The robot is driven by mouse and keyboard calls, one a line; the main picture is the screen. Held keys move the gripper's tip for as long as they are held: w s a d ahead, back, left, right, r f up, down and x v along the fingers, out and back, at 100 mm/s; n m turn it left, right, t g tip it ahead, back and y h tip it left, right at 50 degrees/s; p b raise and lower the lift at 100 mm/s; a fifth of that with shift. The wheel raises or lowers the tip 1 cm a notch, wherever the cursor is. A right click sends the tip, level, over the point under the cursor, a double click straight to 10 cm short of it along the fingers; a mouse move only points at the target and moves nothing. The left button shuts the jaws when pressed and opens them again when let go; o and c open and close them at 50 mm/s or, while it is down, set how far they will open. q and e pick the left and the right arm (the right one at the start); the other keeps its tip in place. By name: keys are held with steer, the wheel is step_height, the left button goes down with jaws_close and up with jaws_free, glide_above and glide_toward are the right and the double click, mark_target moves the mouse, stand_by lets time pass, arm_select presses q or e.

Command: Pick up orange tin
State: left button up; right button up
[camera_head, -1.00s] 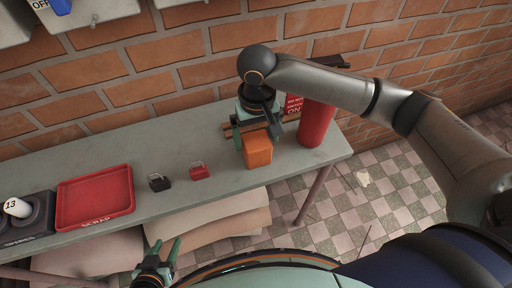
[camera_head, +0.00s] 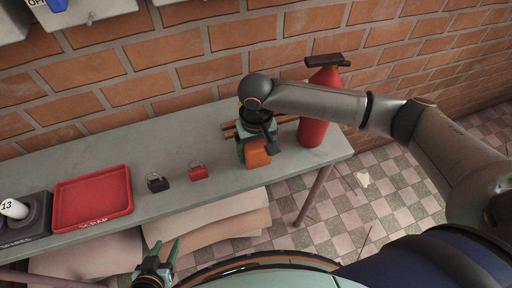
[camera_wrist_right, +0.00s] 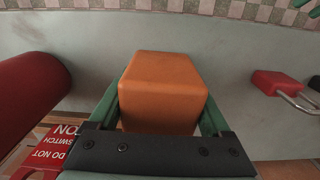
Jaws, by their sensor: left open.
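The orange tin (camera_head: 257,158) is a block with rounded edges near the right end of the grey-green shelf (camera_head: 215,205). My right gripper (camera_head: 257,143) reaches over it from the wall side and partly hides it. In the right wrist view the tin (camera_wrist_right: 163,85) lies between the two green fingers of the right gripper (camera_wrist_right: 160,112), one close along each side. I cannot tell whether they press on it, or whether the tin is clear of the shelf. My left gripper (camera_head: 158,258) is open and empty in front of the shelf, far from the tin.
A red extinguisher-like cylinder (camera_head: 314,130) stands close right of the tin. A red padlock (camera_head: 198,173) and a black padlock (camera_head: 157,183) lie to its left. Farther left are a red tray (camera_head: 93,200) and a dark holder (camera_head: 35,215). The brick wall (camera_head: 160,75) rises behind.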

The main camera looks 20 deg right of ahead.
steer(key=c, duration=1.1)
steer(key=shift+o, duration=0.2)
steer(key=shift+r, duration=0.55)
step_height(320, 180, up, 2)
steer(key=shift+r+p, duration=0.2)
steer(key=shift+p, duration=0.1)
steer(key=s+a+r+p, duration=0.2)
steer(key=s+a+r, duration=0.7)
steer(key=s+r, duration=0.15)
steer(key=p, duration=0.3)
glide_toward(256, 144)
steer(key=s+d+r, duration=0.3)
steer(key=d, duration=0.5)
steer(key=shift+d+r, duration=0.15)
steer(key=shift+r, duration=0.25)
